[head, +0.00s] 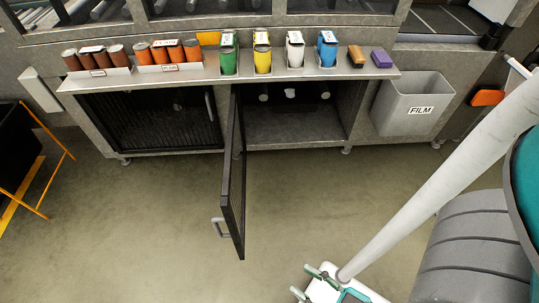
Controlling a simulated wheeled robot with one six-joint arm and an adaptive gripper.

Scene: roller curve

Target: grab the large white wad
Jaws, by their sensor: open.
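The cabinet's dark door (232,185) stands swung out toward me, on the left of the opening. My gripper (305,281) is at the bottom of the view, low over the floor, well in front of the cabinet and to the right of the door. It is open, with its fingers apart and nothing seen between them.
The counter (190,78) holds brown and orange cans, green, yellow, white and blue canisters, and small blocks. A grey bin marked FILM (412,104) hangs right of the opening. A black cart with an orange frame (40,190) stands at left. Floor before the opening is clear.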

